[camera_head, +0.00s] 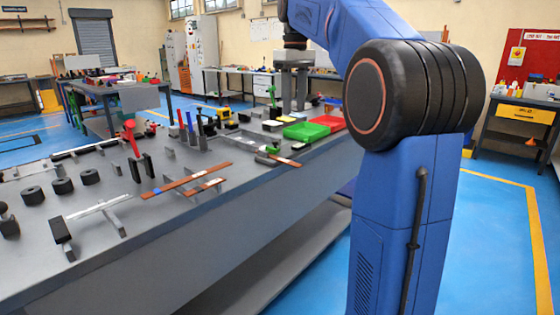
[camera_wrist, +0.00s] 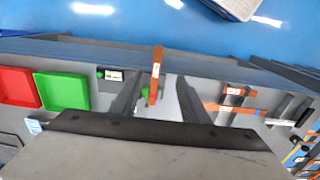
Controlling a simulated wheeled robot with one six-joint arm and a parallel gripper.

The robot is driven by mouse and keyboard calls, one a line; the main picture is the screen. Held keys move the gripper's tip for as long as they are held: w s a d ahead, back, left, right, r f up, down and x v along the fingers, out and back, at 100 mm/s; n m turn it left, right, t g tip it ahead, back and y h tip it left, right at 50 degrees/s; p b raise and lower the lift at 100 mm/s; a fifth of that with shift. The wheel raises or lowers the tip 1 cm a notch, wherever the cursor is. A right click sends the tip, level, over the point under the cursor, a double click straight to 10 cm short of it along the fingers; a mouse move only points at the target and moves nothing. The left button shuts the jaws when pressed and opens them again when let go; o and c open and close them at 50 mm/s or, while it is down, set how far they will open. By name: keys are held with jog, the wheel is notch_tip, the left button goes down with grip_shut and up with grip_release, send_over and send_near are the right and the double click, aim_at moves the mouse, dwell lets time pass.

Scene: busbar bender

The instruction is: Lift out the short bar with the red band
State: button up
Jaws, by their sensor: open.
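In the wrist view my gripper (camera_wrist: 161,80) is open, one finger on each side of a short copper-coloured bar (camera_wrist: 155,72) with a white patch. The bar shows between the fingers and is not clamped; I cannot tell the height gap. In the head view my gripper (camera_head: 293,104) points down above the bench. A short reddish bar (camera_head: 291,163) with a white patch lies there beside a green-topped part. I cannot make out a red band clearly on it. A longer copper bar (camera_head: 180,185) with white and blue marks lies to the left, with another short bar (camera_head: 212,184) by it.
A green tray (camera_head: 306,131) and a red tray (camera_head: 331,122) sit on the bench (camera_head: 235,215) behind the bar. A silver bar (camera_head: 97,209) on supports and several black cylinders stand at the left. Upright coloured tools stand behind the copper bars.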

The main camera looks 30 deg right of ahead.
send_near(294, 163)
notch_tip(294, 163, down, 7)
jog(key=shift+a, duration=0.15)
dwell(0.7)
jog(key=shift+f, duration=0.25)
dwell(0.6)
grip_shut()
